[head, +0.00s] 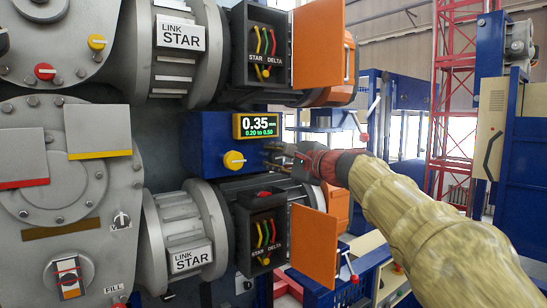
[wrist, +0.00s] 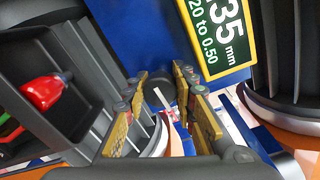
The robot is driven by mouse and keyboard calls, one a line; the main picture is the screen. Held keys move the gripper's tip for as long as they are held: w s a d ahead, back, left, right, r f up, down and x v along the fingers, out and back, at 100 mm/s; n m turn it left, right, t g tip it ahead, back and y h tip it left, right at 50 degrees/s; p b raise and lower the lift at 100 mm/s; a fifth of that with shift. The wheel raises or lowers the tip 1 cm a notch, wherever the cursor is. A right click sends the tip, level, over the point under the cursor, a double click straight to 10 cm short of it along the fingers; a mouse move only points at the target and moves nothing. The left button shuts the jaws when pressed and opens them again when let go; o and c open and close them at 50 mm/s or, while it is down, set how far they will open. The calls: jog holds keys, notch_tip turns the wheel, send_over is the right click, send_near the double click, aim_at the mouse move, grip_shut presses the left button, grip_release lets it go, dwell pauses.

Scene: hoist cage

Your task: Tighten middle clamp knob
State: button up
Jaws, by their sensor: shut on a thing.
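My gripper (head: 274,151) reaches in from the right to the blue block (head: 207,140), just below its display (head: 257,125). In the wrist view its brass-coloured fingers (wrist: 165,92) are closed around a dark round knob (wrist: 160,93) against the blue face. Much of that knob is hidden by the fingers, and it cannot be made out in the head view. The display reads 0.35 mm, with 0.20 to 0.50 in green beneath. A yellow knob (head: 234,160) sits on the front of the block, left of my gripper and apart from it.
An upper star-delta box (head: 264,45) and a lower one (head: 262,232) have their orange doors (head: 318,45) (head: 313,238) open, above and below my gripper. Grey motor housings (head: 180,225) stand close by. A red-tipped lever (head: 358,122) stands to the right.

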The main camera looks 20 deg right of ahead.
jog(key=shift+f, duration=0.1)
dwell(0.3)
jog(key=o, duration=1.2)
jog(key=v, duration=1.2)
